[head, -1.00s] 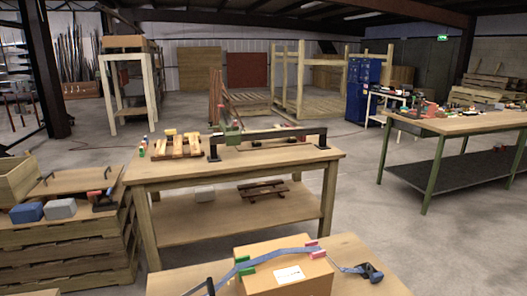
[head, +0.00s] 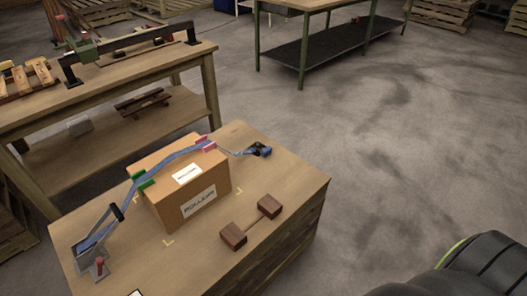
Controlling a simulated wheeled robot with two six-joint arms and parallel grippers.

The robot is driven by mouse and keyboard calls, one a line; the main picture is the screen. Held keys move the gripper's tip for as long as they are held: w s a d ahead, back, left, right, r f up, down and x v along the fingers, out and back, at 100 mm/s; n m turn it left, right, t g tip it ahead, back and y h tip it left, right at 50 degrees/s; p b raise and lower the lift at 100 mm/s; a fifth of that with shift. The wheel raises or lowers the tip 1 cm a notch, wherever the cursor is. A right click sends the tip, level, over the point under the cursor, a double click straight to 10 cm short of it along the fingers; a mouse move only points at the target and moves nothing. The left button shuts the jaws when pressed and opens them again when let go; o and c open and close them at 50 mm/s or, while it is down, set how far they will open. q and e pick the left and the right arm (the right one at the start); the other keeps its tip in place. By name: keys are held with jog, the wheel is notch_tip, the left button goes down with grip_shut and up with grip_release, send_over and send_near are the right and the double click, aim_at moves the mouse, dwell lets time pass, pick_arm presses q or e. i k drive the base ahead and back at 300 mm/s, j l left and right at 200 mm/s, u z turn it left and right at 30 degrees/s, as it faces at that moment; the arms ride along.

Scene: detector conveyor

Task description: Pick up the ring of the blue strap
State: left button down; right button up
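The blue strap (head: 163,163) runs over the top of a cardboard box (head: 170,205) on the near wooden table. A green corner piece (head: 143,181) and a pink corner piece (head: 207,146) sit under it at the box's upper edges. Its left end reaches a grey metal device (head: 92,244) with a dark lever. Its right end narrows to a small dark and blue piece (head: 259,151) lying on the table beyond the box. I cannot make out a ring clearly at this size. Neither gripper's fingers show in the head view.
A workbench (head: 190,48) stands behind left, a green-legged table (head: 330,40) behind. Floor at right is clear; a dark rounded part shows bottom right.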

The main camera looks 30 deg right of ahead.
aim_at(265, 153)
jog(key=i+l, duration=0.15)
jog(key=l, duration=0.35)
jog(key=i+l, duration=0.2)
jog(key=l, duration=0.25)
jog(key=i+l, duration=0.15)
jog(key=l, duration=0.35)
jog(key=i+l, duration=0.15)
jog(key=l, duration=0.3)
jog(key=i+l, duration=0.2)
jog(key=l, duration=0.3)
jog(key=i+l, duration=0.15)
jog(key=l, duration=0.35)
jog(key=i+l, duration=0.15)
jog(key=l, duration=0.3)
jog(key=i+l, duration=0.2)
jog(key=l, duration=0.3)
jog(key=u, duration=0.05)
